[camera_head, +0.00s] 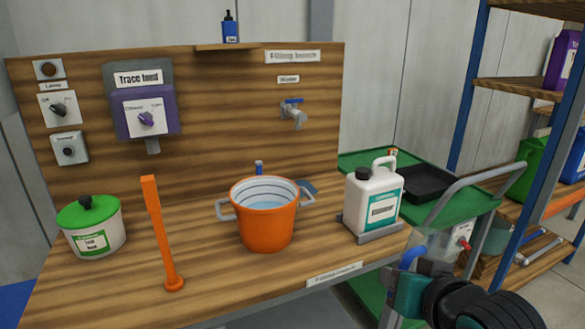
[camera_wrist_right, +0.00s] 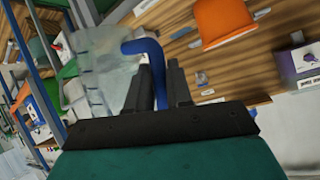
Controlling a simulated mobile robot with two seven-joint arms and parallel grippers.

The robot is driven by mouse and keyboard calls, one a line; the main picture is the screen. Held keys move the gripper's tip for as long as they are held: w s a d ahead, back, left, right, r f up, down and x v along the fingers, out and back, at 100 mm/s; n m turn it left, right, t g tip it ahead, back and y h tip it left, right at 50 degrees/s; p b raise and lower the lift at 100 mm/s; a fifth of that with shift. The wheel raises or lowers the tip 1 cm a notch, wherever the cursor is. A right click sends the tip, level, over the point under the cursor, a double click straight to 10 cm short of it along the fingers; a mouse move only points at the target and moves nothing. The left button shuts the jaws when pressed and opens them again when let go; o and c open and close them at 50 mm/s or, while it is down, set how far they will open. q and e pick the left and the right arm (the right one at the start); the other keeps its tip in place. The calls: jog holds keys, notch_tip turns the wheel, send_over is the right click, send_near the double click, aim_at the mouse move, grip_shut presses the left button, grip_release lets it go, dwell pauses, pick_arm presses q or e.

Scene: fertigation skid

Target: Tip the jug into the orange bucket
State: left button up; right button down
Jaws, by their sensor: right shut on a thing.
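The orange bucket (camera_head: 266,232) stands upright on the wooden bench, with pale blue liquid and ring marks inside. It also shows at the top of the wrist view (camera_wrist_right: 222,22). The clear jug (camera_head: 433,243) with a blue handle (camera_head: 411,257) is off the bench's front right corner, to the right of the bucket and apart from it. My right gripper (camera_head: 408,283) is shut on the jug's blue handle, which shows between its fingers in the wrist view (camera_wrist_right: 158,85). The jug's contents and exact tilt are hard to tell. My left gripper is not in view.
A white canister (camera_head: 373,200) stands on a grey tray at the bench's right end, between bucket and jug. An orange post (camera_head: 160,235) and a green-lidded tub (camera_head: 92,228) stand left of the bucket. A green cart (camera_head: 440,215) and shelving (camera_head: 520,85) are at right.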

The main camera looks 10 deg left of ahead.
jog(key=w+a+r+n+g+y, duration=0.1)
jog(key=a+r+n+g+y, duration=0.1)
jog(key=a+r+n+y, duration=0.3)
jog(key=w+a+r+n+g, duration=0.1)
jog(key=a+r, duration=0.3)
jog(key=a, duration=0.4)
jog(key=s+a+r+n+g+y+b, duration=0.3)
jog(key=s+a+r+n+b, duration=0.3)
jog(key=a+r+n, duration=0.1)
jog(key=shift+s+a+r+y+b, duration=0.25)
jog(key=shift+a+r+y+b, duration=0.15)
jog(key=shift+a+r, duration=0.35)
